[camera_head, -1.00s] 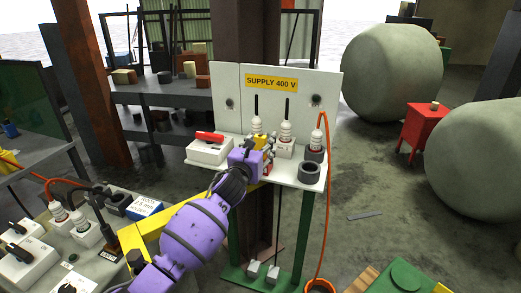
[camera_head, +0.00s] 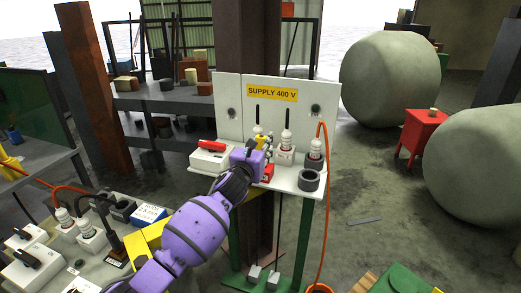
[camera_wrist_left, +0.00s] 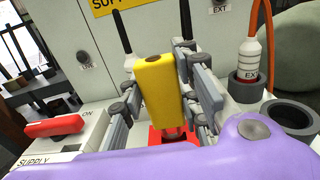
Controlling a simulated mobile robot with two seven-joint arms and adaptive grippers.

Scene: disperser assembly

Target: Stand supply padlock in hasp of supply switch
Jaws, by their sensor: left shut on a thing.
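My left gripper (camera_head: 264,146) is over the supply shelf, shut on a yellow block-shaped body, which I take to be the supply padlock (camera_wrist_left: 158,84). It stands nearly upright, slightly tilted, between the grey fingers in the left wrist view. A short metal part shows under it, above a red block (camera_wrist_left: 157,136); I cannot tell whether they touch. The red block also shows in the head view (camera_head: 267,173). The supply switch (camera_head: 210,158) is a white box with a red handle (camera_wrist_left: 54,127), left of the gripper and apart from the padlock. I cannot make out its hasp. My right gripper is not in view.
A white panel with a yellow SUPPLY 400 V sign (camera_head: 273,93) stands behind the shelf. White-and-red connectors (camera_head: 286,141) and a grey ring socket (camera_head: 309,180) are at the right. An orange cable (camera_head: 325,215) hangs down. Another bench (camera_head: 75,255) is at lower left.

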